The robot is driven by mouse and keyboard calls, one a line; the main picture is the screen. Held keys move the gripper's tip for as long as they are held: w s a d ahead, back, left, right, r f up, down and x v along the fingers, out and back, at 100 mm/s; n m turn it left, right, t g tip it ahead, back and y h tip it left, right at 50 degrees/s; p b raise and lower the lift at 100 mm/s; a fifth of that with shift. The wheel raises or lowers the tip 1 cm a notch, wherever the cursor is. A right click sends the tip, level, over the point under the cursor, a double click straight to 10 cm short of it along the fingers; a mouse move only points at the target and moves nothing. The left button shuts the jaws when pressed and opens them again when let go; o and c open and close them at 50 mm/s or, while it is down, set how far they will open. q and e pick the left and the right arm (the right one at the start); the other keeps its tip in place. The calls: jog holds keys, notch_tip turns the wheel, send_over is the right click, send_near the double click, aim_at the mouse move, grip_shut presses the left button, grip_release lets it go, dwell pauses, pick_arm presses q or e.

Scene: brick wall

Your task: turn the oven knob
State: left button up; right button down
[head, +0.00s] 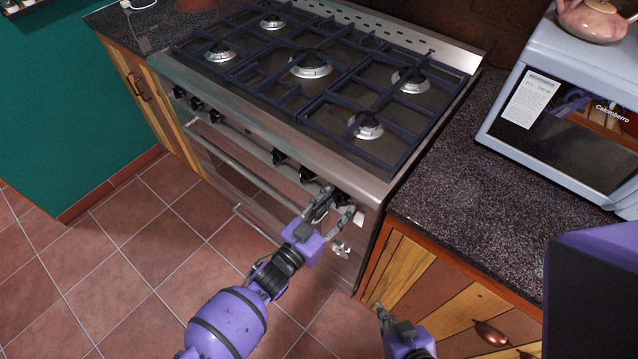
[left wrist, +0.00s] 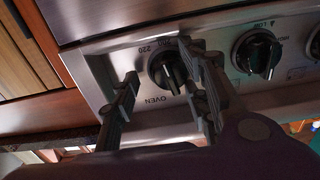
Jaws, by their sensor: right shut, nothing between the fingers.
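The oven knob (left wrist: 168,71) is black and round, on the steel front panel beside the printed word OVEN. In the head view the oven knob (head: 342,198) is at the right end of the range's knob row, partly hidden by my left gripper (head: 339,203). My left gripper is open, its fingers on either side of the knob. In the left wrist view the gripper (left wrist: 164,66) shows a gap between each finger and the knob; contact cannot be seen. My right gripper (head: 381,312) is shut and empty, low in front of the wooden cabinet.
Other black knobs (left wrist: 257,53) line the panel. An oven door handle (head: 240,160) runs below them. The gas hob (head: 300,75) is on top. A granite counter (head: 450,190) with a microwave (head: 570,100) stands at the right. The tiled floor (head: 130,250) is clear.

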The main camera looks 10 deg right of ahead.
dwell(0.3)
pick_arm(q)
jog(key=shift+a, duration=0.2)
jog(key=v, duration=1.1)
jog(key=shift+s+a, duration=0.25)
jog(key=shift+s, duration=0.05)
pick_arm(e)
jog(key=shift+s, duration=0.15)
pick_arm(q)
jog(key=shift+o, duration=0.3)
jog(key=shift+r, duration=0.1)
jog(key=w+d+r+m+g+h+p, duration=0.1)
jog(key=w+d+r+m+p, duration=0.15)
jog(key=w+r, duration=0.45)
jog(key=d+f+n+g+y, duration=0.1)
jog(key=d+f, duration=0.1)
jog(key=d+f+n+y, duration=0.1)
jog(key=d+f+n, duration=0.1)
jog(key=w+d+f+n+g+y, duration=0.1)
jog(key=d+f, duration=0.1)
jog(key=shift+d+g+y, duration=0.25)
jog(key=shift+g+y, duration=0.05)
jog(key=shift+y, duration=0.1)
pick_arm(e)
jog(key=shift+w+a+r, duration=0.2)
jog(key=shift+w+r, duration=0.15)
jog(key=shift+r, duration=0.25)
jog(key=shift+w+a+r, duration=0.2)
jog(key=shift+w+r, duration=0.1)
jog(key=shift+r, duration=0.3)
